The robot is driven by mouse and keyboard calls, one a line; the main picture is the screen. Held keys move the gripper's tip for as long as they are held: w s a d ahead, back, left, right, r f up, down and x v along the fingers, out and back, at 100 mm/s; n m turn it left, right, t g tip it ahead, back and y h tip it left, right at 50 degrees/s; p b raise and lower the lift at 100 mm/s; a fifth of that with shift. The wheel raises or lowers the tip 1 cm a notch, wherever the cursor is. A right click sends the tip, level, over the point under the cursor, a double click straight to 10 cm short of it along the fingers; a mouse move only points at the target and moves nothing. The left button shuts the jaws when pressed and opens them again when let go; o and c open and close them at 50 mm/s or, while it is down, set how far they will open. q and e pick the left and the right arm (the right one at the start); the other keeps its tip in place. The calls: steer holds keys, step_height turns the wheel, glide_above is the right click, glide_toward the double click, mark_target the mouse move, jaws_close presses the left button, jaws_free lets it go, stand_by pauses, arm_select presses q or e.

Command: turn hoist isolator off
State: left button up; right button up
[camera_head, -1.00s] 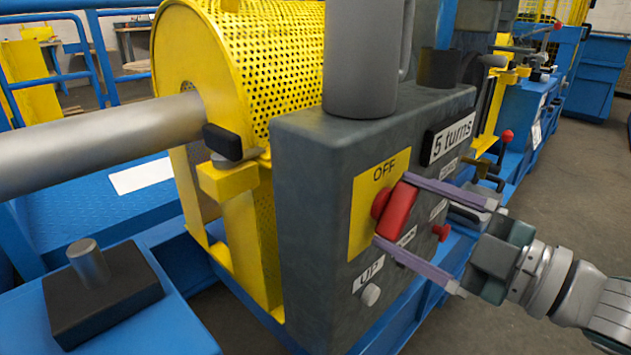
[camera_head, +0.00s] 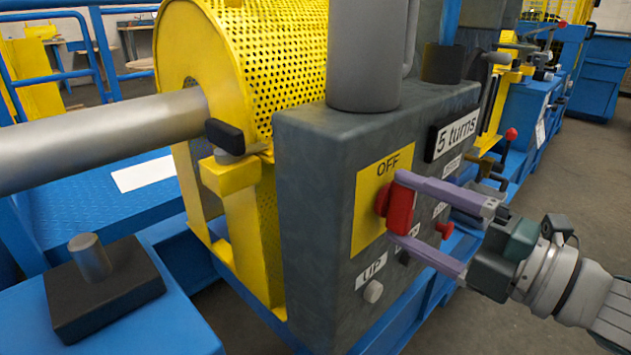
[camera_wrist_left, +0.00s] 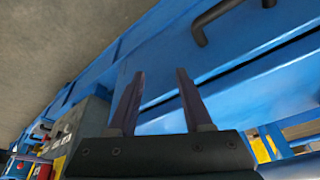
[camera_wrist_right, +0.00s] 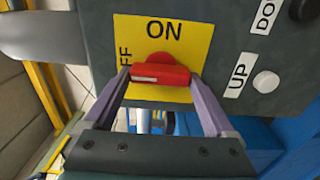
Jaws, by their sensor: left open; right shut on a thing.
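The isolator is a red handle (camera_head: 400,208) on a yellow plate (camera_head: 367,205), on the front of a grey control box (camera_head: 305,225). My right gripper (camera_head: 401,209) has its fingers at the handle's two ends and is shut on it. The handle stands nearly upright in the head view, in line with the OFF label above it. In the right wrist view the handle (camera_wrist_right: 160,75) lies level, its white mark toward the partly hidden OFF label, with ON above. My left gripper (camera_wrist_left: 158,75) is open and empty, and out of the head view.
Grey floor (camera_head: 570,190) is open at right. Blue cabinet fronts (camera_wrist_left: 235,50) are near my left gripper.

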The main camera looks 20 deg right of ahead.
stand_by(0.4)
steer(key=o, duration=1.1)
steer(key=shift+c, duration=0.2)
steer(key=p+v, duration=0.1)
steer(key=v, duration=0.9)
